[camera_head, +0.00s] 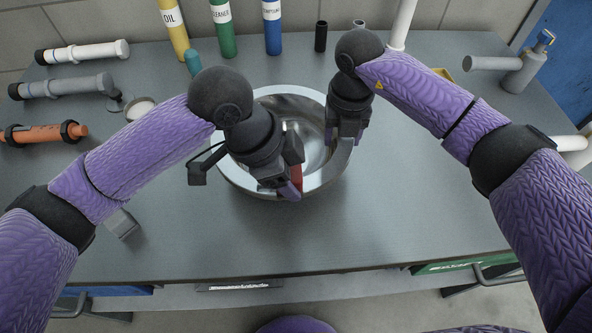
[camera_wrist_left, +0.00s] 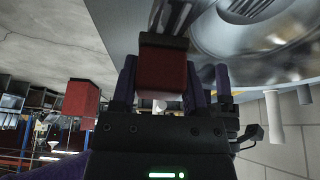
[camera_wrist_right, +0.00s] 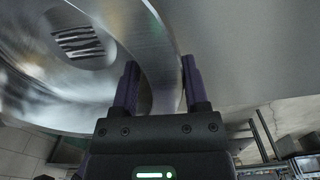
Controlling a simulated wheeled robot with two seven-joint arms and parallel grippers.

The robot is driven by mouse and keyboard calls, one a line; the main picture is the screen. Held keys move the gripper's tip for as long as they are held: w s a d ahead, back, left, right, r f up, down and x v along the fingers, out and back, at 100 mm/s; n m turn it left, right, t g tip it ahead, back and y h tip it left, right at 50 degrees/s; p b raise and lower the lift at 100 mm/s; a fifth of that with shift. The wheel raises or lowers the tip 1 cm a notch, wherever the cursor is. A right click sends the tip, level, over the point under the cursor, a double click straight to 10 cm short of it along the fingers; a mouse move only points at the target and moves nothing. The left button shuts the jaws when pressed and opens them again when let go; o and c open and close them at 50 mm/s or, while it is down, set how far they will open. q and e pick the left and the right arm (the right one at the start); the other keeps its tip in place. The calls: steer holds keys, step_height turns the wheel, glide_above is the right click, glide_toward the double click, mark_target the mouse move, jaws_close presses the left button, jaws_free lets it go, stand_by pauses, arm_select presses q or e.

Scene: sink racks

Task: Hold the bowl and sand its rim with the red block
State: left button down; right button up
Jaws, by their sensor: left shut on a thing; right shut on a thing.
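The shiny metal bowl (camera_head: 322,180) sits in the middle of the grey worktop. My right gripper (camera_head: 348,136) is shut on the bowl's right rim. In the right wrist view the bowl wall (camera_wrist_right: 150,50) passes between the two fingers (camera_wrist_right: 160,75), and slots show in the bowl's bottom. My left gripper (camera_head: 288,188) is shut on the red block (camera_wrist_left: 163,72) over the bowl's near rim. In the head view the block is mostly hidden by the fingers. In the left wrist view the bowl (camera_wrist_left: 250,40) lies just beyond the block; contact with the rim cannot be told.
Yellow (camera_head: 174,30), green (camera_head: 222,30) and blue (camera_head: 272,28) tubes stand behind the bowl. White, grey and orange pipe pieces (camera_head: 45,133) lie at the left. A grey bottle (camera_head: 523,72) stands at the back right. The worktop front and right of the bowl is clear.

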mark_target(254, 187)
arm_select(q)
steer(key=shift+w+a, duration=0.15)
steer(key=shift+a, duration=1.25)
steer(key=shift+w+a, duration=0.1)
steer(key=shift+a, duration=1.25)
step_height(254, 187, up, 8)
steer(key=shift+r, duration=0.15)
arm_select(e)
steer(key=o, duration=1.3)
steer(key=shift+c, duration=0.2)
step_height(254, 187, up, 12)
